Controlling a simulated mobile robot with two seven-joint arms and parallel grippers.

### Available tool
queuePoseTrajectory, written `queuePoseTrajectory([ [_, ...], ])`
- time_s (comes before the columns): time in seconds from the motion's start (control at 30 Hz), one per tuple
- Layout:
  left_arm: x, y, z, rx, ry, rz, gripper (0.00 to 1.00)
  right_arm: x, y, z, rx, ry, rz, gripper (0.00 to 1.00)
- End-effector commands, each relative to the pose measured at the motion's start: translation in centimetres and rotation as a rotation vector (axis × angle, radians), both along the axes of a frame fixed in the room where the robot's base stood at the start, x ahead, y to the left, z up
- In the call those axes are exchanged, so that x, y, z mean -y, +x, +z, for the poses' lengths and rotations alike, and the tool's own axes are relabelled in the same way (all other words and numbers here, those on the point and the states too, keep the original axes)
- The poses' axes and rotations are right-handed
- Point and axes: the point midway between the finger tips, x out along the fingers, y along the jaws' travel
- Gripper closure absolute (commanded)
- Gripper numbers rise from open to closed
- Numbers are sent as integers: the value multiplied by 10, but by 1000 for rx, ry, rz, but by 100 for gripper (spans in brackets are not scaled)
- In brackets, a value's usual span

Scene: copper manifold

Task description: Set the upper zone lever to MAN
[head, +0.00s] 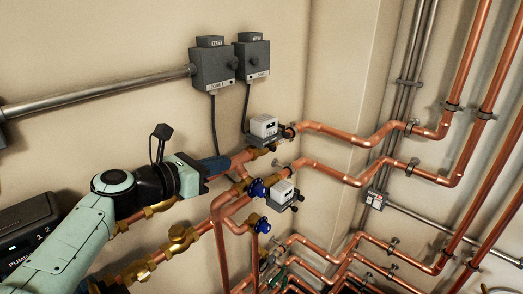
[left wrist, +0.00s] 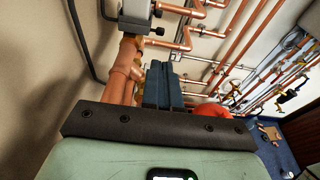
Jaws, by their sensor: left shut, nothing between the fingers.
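The upper zone valve head (head: 264,127) is a small white and grey box on the upper copper pipe, right of centre in the head view. A dark lever (head: 288,132) shows at its right side; its setting is too small to read. The lower zone valve head (head: 281,192) sits below it. My left gripper (head: 214,166) is shut and empty, left of and below the upper valve head, apart from it. In the left wrist view its blue fingers (left wrist: 162,86) are together, and a valve head (left wrist: 136,10), apparently the upper one, is cut off at the top.
Copper pipes (head: 340,133) run right from the valves, with a brass-fitted pipe (head: 180,238) below my left arm. Two grey wall boxes (head: 212,67) (head: 253,60) hang above, with black cables dropping near the valves. A dark pump panel (head: 28,227) stands at left.

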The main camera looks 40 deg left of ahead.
Motion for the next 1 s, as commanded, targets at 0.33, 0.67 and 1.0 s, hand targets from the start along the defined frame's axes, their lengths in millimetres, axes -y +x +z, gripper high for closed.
queuePoseTrajectory([
  [0.33, 1, 11, -3, -1, 1, -2, 100, 0, 0, -1, 0, 0, 0, 44],
  [0.67, 6, 75, -16, -2, -2, -2, 100, 0, 1, -2, 3, 0, -1, 44],
  [1.0, 10, 128, -26, -1, 0, 0, 100, 0, 0, 1, -2, 1, 1, 44],
])
